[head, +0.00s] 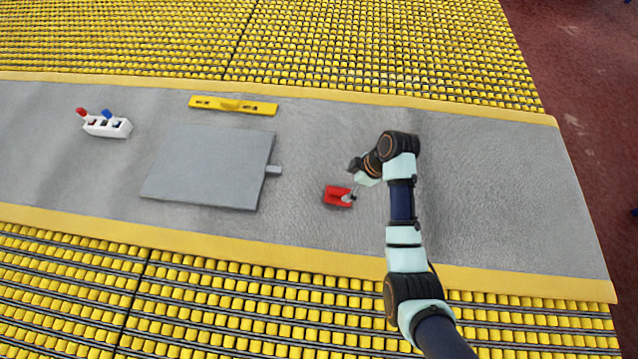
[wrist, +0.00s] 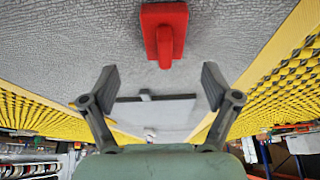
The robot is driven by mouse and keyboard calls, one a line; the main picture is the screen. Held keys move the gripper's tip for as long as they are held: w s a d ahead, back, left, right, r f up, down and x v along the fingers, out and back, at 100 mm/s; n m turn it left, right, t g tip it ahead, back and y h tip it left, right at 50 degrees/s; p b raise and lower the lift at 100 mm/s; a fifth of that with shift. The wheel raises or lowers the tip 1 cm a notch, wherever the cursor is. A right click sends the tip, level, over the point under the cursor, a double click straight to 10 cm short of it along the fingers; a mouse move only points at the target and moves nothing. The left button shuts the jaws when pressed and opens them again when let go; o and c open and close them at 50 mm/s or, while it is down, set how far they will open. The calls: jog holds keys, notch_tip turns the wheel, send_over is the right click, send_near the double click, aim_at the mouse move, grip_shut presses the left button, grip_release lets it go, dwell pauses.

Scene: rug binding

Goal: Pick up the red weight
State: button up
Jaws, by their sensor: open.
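The red weight (head: 336,195) is a red block lying on the grey runner right of the grey plate in the head view. In the wrist view the red weight (wrist: 163,30) shows a broad base and a raised bar, beyond the fingertips at the top centre. My gripper (head: 350,197) is at the right edge of the weight in the head view, and partly overlaps it there. In the wrist view my gripper (wrist: 158,85) has its two fingers spread wide with nothing between them. I cannot tell the exact gap between fingers and weight.
A grey plate (head: 210,168) with a small tab lies left of the weight. A yellow level (head: 232,105) lies behind it. A white holder (head: 107,126) with red and blue items stands far left. Yellow roller beds (head: 380,45) flank the runner (head: 500,190), which is clear at right.

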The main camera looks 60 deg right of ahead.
aim_at(342, 191)
jog(key=shift+w+a+f, duration=0.1)
jog(key=shift+a+f, duration=0.1)
jog(key=shift+f, duration=0.8)
jog(key=b+x, duration=0.1)
jog(key=x, duration=0.1)
jog(key=b+x, duration=0.1)
jog(key=x, duration=0.2)
jog(key=shift+w+a+f, duration=0.1)
jog(key=shift+a+f, duration=0.1)
jog(key=shift+a, duration=0.05)
jog(key=shift+r, duration=0.1)
grip_shut()
